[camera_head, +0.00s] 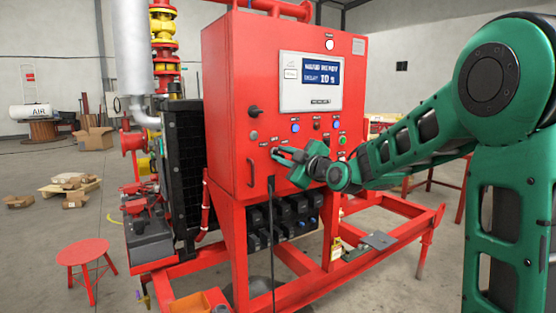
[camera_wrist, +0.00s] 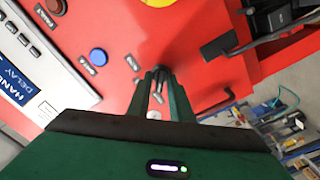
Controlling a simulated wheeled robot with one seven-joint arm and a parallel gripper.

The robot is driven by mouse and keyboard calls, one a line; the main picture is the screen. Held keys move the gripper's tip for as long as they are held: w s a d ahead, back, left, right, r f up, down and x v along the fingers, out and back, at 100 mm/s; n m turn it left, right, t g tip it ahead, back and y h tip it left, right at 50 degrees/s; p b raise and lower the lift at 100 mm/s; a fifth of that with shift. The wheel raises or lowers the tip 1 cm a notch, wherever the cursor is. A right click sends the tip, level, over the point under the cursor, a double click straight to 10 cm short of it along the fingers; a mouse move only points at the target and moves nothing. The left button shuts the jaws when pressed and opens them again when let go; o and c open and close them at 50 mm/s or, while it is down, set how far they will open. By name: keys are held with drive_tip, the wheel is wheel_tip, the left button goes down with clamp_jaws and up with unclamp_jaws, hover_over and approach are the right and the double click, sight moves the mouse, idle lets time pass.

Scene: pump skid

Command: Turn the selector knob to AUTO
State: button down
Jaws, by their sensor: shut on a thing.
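The selector knob (camera_wrist: 159,71) is a small dark knob on the front of a red control cabinet (camera_head: 228,75). In the wrist view it shows at the tips of my gripper (camera_wrist: 161,82), between the two green fingers. My gripper (camera_head: 279,152) also shows in the head view, reaching in from the right with its tips against the lower left part of the panel. It is shut on the knob. The fingers hide most of the knob, so I cannot tell which position it points to. Small labels beside it are too blurred to read.
A blue button (camera_wrist: 98,57) sits near the knob. A display (camera_head: 311,81) is above, a black handle (camera_head: 255,111) at upper left and a green button (camera_head: 342,140) to the right. Red frame rails (camera_head: 385,240) stick out below. A red stool (camera_head: 82,252) stands at left.

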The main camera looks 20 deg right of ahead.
drive_tip(key=shift+f, duration=0.3)
drive_tip(key=shift+m, duration=0.6)
drive_tip(key=m, duration=0.3)
drive_tip(key=shift+d+f, duration=0.1)
drive_tip(key=m, duration=0.6)
drive_tip(key=shift+m, duration=0.3)
drive_tip(key=m, duration=0.5)
drive_tip(key=shift+m, duration=2)
drive_tip(key=shift+d+r, duration=0.1)
drive_tip(key=shift+r, duration=0.1)
